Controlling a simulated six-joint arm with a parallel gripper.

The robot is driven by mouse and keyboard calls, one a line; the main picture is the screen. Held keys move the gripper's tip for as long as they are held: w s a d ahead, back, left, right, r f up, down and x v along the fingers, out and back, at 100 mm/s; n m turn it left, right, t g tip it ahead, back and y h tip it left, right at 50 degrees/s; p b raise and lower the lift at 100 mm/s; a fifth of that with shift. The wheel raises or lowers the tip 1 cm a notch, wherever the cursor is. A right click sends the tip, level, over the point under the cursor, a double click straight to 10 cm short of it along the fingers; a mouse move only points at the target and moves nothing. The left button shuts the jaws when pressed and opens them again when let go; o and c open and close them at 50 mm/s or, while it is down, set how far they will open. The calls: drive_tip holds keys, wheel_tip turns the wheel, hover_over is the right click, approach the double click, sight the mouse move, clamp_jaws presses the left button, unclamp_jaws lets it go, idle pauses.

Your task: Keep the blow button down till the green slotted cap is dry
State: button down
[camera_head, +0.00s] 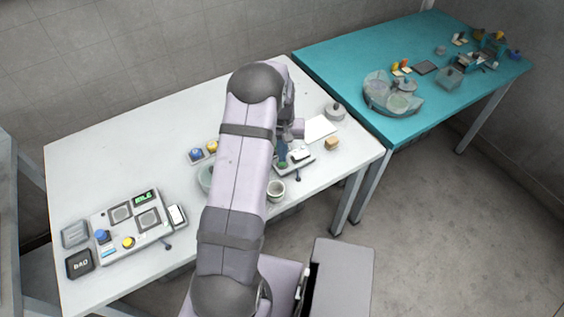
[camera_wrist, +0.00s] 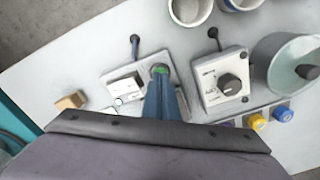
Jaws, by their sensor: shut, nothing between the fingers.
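My gripper (camera_wrist: 161,80) is shut and empty, pointing down at a small light-grey device (camera_wrist: 184,103) on the white table. The fingertips are at a small round green part (camera_wrist: 160,69) on this device. They look in contact with it or just above it; I cannot tell if it is pressed down. I also cannot tell whether this part is the blow button or the green slotted cap. A white block-like part (camera_wrist: 124,88) is beside the fingers on the same device. In the head view my arm hides much of the device (camera_head: 301,162).
A knob box (camera_wrist: 221,84) and a clear bowl (camera_wrist: 265,62) stand right of the fingers in the wrist view, with yellow (camera_wrist: 257,121) and blue (camera_wrist: 283,114) caps below them. Cups (camera_wrist: 190,11) are beyond. A wooden block (camera_wrist: 71,101) lies left. A teal table (camera_head: 340,52) adjoins.

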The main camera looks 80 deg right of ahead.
drive_tip(key=shift+f+b, duration=0.55)
drive_tip(key=shift+f, duration=0.35)
drive_tip(key=shift+r, duration=0.15)
idle(3.7)
drive_tip(key=shift+r+p, duration=2.55)
drive_tip(key=shift+r, duration=0.9)
drive_tip(key=w+a+r+n, duration=0.4)
drive_tip(key=w+a, duration=0.7)
drive_tip(key=w, duration=0.1)
drive_tip(key=w+a+r+n, duration=0.3)
drive_tip(key=w+a+r, duration=0.2)
drive_tip(key=w+a, duration=0.6)
drive_tip(key=s+a+r+n, duration=0.1)
drive_tip(key=a+n, duration=0.3)
drive_tip(key=a, duration=0.9)
drive_tip(key=s+a+r+n, duration=0.1)
drive_tip(key=s+a+n, duration=0.2)
drive_tip(key=a, duration=1)
drive_tip(key=shift+s+a+r+n, duration=0.2)
drive_tip(key=shift+a+r+n, duration=0.1)
drive_tip(key=shift+n, duration=0.2)
